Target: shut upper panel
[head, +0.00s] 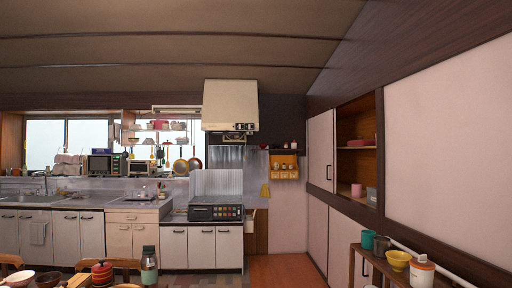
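An upper cupboard is set into the right wall. Its pale panel (320,150), with a dark edge frame, covers the left part. To the right of that panel the cupboard stands open, and its wooden inside (357,165) shows, with shelves and a few items. A wide pale panel (450,140) lies further right and nearer to me; I cannot tell whether it slides. My gripper and arm are not in view, so nothing shows near the opening.
A narrow wooden shelf stand (357,264) with a yellow bowl (398,260), cups and a jar stands below the opening. A table with bottles and bowls is at the bottom left. Counters line the back wall. Bare wooden floor (283,270) shows in between.

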